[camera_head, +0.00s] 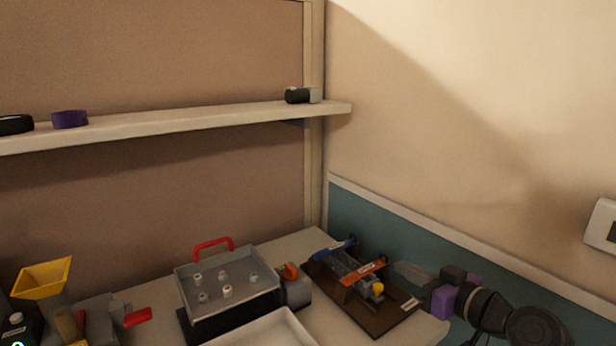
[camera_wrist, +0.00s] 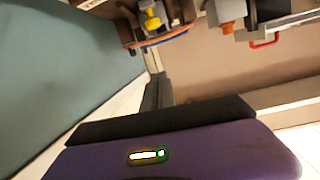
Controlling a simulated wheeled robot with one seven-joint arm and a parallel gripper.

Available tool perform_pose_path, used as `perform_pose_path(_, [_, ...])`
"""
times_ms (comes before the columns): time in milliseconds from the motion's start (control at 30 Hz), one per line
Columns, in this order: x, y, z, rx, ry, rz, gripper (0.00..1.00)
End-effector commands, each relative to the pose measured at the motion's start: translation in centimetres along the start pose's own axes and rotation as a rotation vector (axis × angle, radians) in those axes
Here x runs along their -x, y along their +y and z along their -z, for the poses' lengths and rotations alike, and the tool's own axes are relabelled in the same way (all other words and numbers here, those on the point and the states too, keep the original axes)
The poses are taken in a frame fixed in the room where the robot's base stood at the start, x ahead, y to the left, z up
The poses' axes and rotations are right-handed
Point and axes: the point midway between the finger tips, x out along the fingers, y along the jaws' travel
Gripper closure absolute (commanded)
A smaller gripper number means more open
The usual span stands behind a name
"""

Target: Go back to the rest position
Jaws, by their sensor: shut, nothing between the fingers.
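My gripper (camera_head: 412,274) shows at the lower right of the head view, on the end of my dark arm with a purple wrist. Its grey fingers point left, close to the right end of the table. The fingers are shut with nothing between them. In the wrist view my gripper (camera_wrist: 157,93) is a dark narrow shape above the purple housing, apart from the things on the table.
A shelf (camera_head: 200,118) runs above. The teal wall panel (camera_head: 380,225) is close behind my gripper.

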Motion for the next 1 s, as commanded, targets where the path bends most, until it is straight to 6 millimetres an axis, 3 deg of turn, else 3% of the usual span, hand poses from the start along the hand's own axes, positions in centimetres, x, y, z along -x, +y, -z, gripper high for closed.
perform_pose_path(200, [1.1,2.2,2.4,-0.025,0.092,-0.125,1.0])
perform_pose_path(433, [3.7,3.5,1.2,-0.071,0.177,-0.273,1.0])
perform_pose_path(667, [7.6,2.7,-2.7,-0.109,0.241,-0.407,1.0])
perform_pose_path(1000, [16.9,-2.8,-10.0,-0.117,0.305,-0.564,1.0])
